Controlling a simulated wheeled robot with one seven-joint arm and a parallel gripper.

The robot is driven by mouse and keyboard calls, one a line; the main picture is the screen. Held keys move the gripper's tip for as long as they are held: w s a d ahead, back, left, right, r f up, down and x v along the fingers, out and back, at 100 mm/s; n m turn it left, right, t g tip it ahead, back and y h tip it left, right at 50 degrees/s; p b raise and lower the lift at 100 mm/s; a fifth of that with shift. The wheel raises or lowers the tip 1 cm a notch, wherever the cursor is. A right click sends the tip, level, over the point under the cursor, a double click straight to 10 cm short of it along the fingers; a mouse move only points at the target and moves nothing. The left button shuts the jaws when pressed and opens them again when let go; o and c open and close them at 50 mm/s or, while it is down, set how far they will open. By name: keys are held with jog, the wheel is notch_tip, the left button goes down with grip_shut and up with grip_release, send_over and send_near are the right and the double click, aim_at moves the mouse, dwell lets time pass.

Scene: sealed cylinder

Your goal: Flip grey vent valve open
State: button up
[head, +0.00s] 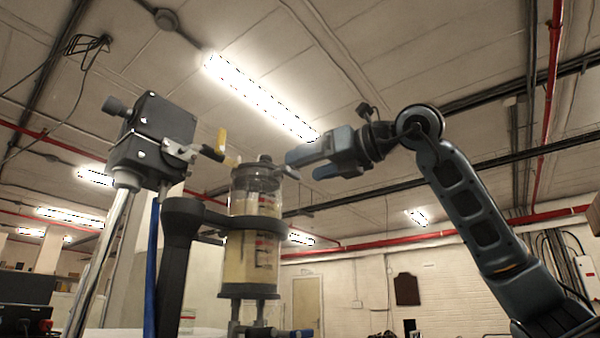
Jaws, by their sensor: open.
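The sealed cylinder (255,225) is clear, holds pale yellowish contents and stands upright in a dark bracket. A small grey lever-like part (289,171) sticks out to the right from its dark top cap; it looks like the grey vent valve, but it is small and I cannot tell its exact position. My gripper (303,166) comes in from the right. Its two blue-grey fingers are apart, with nothing seen between them. The fingertips are close to the right of the cap and the grey part; I cannot tell whether they touch.
A dark box (155,140) on a metal post stands left of the cylinder, with a fitting and a yellow handle (221,139) reaching toward the cap. A dark clamp arm (182,235) holds the cylinder.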

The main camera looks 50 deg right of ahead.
jog(key=shift+s+b, duration=0.35)
jog(key=shift+s, duration=1.7)
